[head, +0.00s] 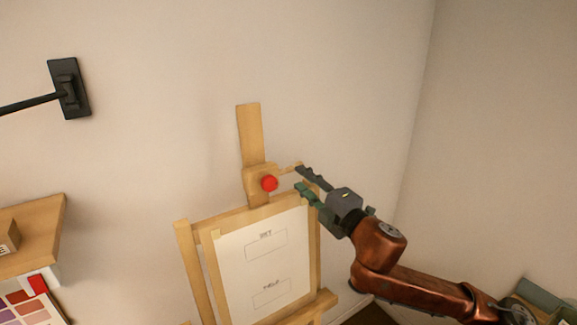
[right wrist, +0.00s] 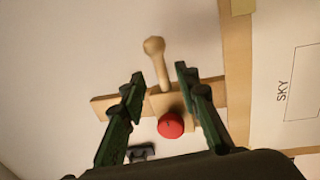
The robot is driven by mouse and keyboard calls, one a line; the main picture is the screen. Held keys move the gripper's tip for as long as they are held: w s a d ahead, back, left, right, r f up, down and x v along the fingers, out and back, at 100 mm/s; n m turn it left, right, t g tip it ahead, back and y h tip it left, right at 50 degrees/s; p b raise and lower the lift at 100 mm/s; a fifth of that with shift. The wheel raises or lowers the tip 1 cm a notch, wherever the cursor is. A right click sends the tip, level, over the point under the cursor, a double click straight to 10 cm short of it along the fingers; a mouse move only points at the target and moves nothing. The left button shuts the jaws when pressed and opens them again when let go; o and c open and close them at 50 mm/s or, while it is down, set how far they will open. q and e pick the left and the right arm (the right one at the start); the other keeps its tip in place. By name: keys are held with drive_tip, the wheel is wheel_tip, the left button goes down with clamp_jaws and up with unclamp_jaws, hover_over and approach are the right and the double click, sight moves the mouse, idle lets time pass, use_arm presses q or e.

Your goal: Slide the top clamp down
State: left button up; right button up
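The top clamp (head: 255,182) is a wooden block with a red knob (head: 269,183), on the easel's upright mast (head: 250,135). A wooden peg sticks out from the clamp to the right, towards my right gripper. My right gripper (head: 298,177) is open beside the clamp on its right. In the right wrist view the peg (right wrist: 155,62) lies between the two green fingers (right wrist: 160,78), with space on both sides, and the red knob (right wrist: 171,125) is nearer the palm. The clamp sits close above the top edge of the board. My left gripper is not in view.
The easel (head: 188,265) holds a white sheet (head: 262,255) with printed labelled boxes; the upper reads SKY. A wooden shelf (head: 40,235) and colour chart (head: 28,308) are at the left. A black wall bracket (head: 69,88) is upper left. The wall right of the mast is clear.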

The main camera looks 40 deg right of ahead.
sight(290, 171)
drive_tip(key=shift+w+a+r+p, duration=0.1)
drive_tip(key=shift+w+r+p, duration=0.2)
drive_tip(key=shift+w+p, duration=0.35)
drive_tip(key=shift+w+d+f+p, duration=0.15)
drive_tip(key=shift+w+p, duration=0.15)
drive_tip(key=shift+w, duration=1.05)
drive_tip(key=shift+w+d+r+p, duration=0.1)
drive_tip(key=shift+w+p, duration=0.15)
drive_tip(key=shift+w, duration=1.05)
drive_tip(key=shift+f, duration=0.1)
drive_tip(key=shift+c, duration=0.4)
clamp_jaws()
